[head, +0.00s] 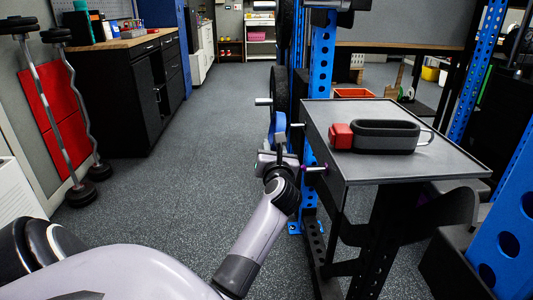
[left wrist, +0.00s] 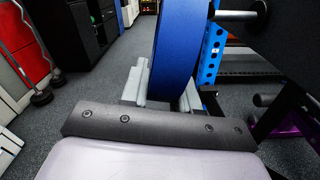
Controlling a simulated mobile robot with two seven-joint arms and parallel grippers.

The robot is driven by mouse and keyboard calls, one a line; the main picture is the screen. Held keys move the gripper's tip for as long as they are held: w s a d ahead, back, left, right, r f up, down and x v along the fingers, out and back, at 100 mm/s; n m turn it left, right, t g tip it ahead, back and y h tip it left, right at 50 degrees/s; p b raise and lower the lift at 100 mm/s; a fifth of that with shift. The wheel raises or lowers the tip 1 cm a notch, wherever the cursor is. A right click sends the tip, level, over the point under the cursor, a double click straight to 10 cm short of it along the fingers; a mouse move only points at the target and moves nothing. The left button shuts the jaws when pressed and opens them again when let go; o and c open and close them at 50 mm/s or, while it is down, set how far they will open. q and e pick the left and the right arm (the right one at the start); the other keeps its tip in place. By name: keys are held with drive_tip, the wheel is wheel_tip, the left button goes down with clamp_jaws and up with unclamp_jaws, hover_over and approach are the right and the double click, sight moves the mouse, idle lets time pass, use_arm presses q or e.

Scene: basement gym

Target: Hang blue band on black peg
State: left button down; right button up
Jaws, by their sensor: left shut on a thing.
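My left gripper (head: 277,158) is shut on the blue band (head: 279,126), left of the grey-topped stand. In the left wrist view the band (left wrist: 178,45) rises as a wide blue strip from between the pale fingers (left wrist: 160,92). Its upper end is out of that view. My right gripper is not in view.
The stand's top (head: 455,165) holds a black handled object (head: 385,136) and a red block (head: 341,135). Blue rack posts (head: 322,60) rise behind the band. A purple item (left wrist: 292,123) is at lower right.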

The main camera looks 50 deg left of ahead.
use_arm(q)
drive_tip(key=shift+w+d+f+b, duration=0.25)
drive_tip(key=shift+w+d+b, duration=0.4)
drive_tip(key=shift+w, duration=0.2)
drive_tip(key=shift+w+d+f+b, duration=0.25)
drive_tip(key=shift+w+d+b, duration=0.25)
drive_tip(key=shift+w+d, duration=0.25)
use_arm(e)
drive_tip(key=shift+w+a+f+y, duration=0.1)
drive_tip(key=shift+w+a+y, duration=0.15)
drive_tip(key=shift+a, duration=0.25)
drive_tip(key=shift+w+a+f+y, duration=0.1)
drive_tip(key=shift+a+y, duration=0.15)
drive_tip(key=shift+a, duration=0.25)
use_arm(q)
drive_tip(key=shift+w, duration=0.1)
drive_tip(key=shift+a, duration=0.1)
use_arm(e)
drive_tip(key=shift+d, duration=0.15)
use_arm(q)
drive_tip(key=c, duration=0.8)
unclamp_jaws()
drive_tip(key=shift+o, duration=0.2)
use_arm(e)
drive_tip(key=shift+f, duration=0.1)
